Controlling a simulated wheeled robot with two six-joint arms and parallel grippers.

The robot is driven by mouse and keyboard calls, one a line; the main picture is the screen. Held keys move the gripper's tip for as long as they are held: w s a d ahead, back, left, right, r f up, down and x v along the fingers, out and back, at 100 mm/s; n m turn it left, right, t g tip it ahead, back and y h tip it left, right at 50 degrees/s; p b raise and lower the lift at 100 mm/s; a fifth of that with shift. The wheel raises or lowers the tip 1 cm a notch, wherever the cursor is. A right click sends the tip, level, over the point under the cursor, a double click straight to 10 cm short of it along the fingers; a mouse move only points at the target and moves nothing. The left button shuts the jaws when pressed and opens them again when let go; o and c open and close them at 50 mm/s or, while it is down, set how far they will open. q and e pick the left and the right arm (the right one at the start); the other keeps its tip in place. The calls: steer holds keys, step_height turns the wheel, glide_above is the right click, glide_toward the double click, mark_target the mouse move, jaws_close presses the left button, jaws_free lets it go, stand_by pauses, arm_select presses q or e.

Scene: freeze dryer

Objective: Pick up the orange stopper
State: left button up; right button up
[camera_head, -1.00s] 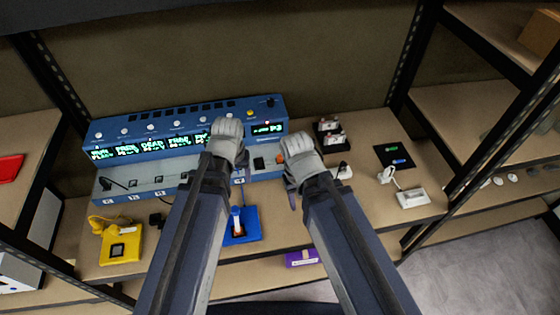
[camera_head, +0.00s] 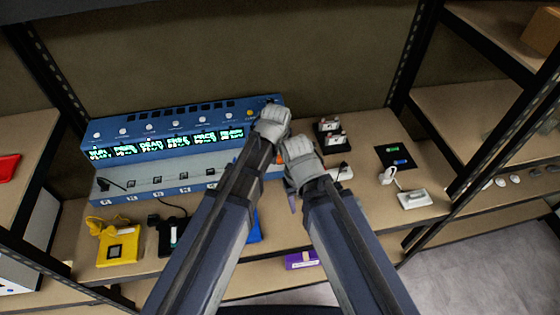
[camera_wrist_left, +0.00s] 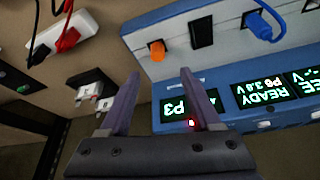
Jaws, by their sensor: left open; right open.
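The orange stopper (camera_wrist_left: 157,50) sits on the grey front ledge of the blue freeze dryer, beside a black switch, in the left wrist view. In the head view only a bit of orange (camera_head: 279,157) shows between my two hands. My left gripper (camera_wrist_left: 159,72) is open and empty, its two fingers pointing towards the ledge with the stopper ahead of and between the tips; they look apart from it. My right gripper (camera_head: 292,200) is open, to the right of the left one, mostly hidden by its own wrist; a purple fingertip shows.
A yellow device (camera_head: 118,247), a black device (camera_head: 172,237) and a partly hidden blue tray (camera_head: 254,228) stand in front.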

mark_target(280, 156)
arm_select(q)
steer(key=shift+b+x, duration=0.35)
steer(key=shift+x, duration=0.4)
arm_select(e)
steer(key=shift+f, duration=0.75)
arm_select(q)
steer(key=shift+f, duration=0.1)
steer(key=b+x, duration=0.5)
steer(key=shift+s+d+f, duration=0.15)
steer(key=shift+s+f, duration=0.05)
arm_select(e)
step_height(280, 156, down, 5)
steer(key=shift+f, duration=0.1)
arm_select(q)
steer(key=shift+r, duration=0.1)
jaws_close()
